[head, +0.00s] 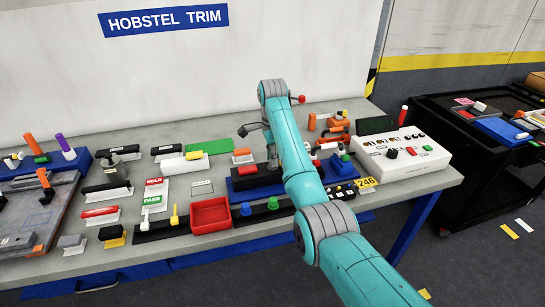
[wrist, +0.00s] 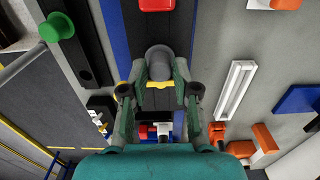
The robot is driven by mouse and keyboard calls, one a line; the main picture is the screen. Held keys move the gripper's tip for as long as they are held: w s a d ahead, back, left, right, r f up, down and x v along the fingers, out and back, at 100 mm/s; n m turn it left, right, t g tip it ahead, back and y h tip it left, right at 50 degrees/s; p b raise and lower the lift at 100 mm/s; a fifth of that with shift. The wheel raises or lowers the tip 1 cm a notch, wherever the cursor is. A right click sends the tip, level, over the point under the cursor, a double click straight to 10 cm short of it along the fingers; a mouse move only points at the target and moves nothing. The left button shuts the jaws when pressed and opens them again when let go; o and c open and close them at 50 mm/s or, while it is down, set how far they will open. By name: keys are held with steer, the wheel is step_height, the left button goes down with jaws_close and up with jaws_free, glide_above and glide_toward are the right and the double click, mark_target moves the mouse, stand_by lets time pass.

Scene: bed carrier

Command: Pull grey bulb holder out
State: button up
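In the wrist view a dark grey, rounded piece (wrist: 160,62), which looks like the grey bulb holder, stands between my gripper's fingertips (wrist: 160,72). It is on a dark strip with blue edges. A small yellow piece (wrist: 160,85) shows just below it. The green fingers lie close on both sides of the grey piece; I cannot tell whether they touch it. In the head view my gripper (head: 272,157) points down over the blue-based fixture (head: 240,182), partly behind my teal arm. The holder cannot be made out there.
A red tray (head: 210,215) and a black strip with blue and green knobs (head: 262,213) lie in front. A white control box (head: 402,160) stands at right. Orange parts (head: 338,121) stand behind. In the wrist view a white channel (wrist: 235,90) lies right of my gripper.

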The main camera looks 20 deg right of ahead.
jaws_close()
steer(key=shift+r, duration=0.25)
stand_by(0.4)
